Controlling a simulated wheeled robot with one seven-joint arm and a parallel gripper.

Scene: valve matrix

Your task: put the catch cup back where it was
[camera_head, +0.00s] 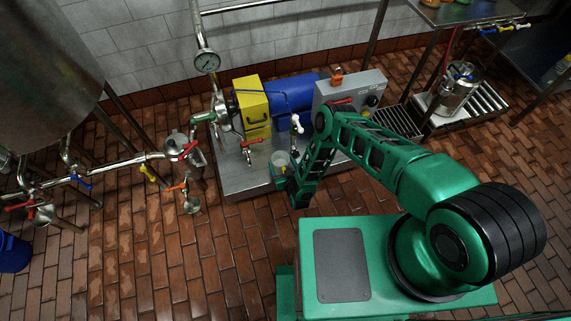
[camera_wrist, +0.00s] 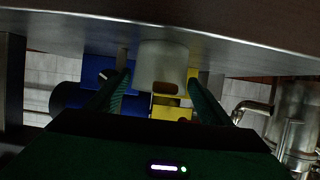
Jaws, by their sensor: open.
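The catch cup (camera_head: 280,159), a pale translucent cup, is at the front edge of the steel pump skid (camera_head: 235,185), just left of my forearm's end. In the wrist view, which looks upside down, the cup (camera_wrist: 162,62) is against the steel plate (camera_wrist: 225,45) and appears to stand on it. My gripper (camera_wrist: 160,80) is open, with one finger on each side of the cup. I cannot tell whether either finger touches it. In the head view my gripper is mostly hidden by the arm, beside the cup.
A yellow box (camera_head: 252,103), a blue motor (camera_head: 293,89) and a grey control box (camera_head: 350,95) stand on the skid behind the cup. A red-handled valve (camera_head: 250,145) is to its left. Pipes with coloured valve handles (camera_head: 80,180) are further left. Brick floor (camera_head: 150,260) is clear in front.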

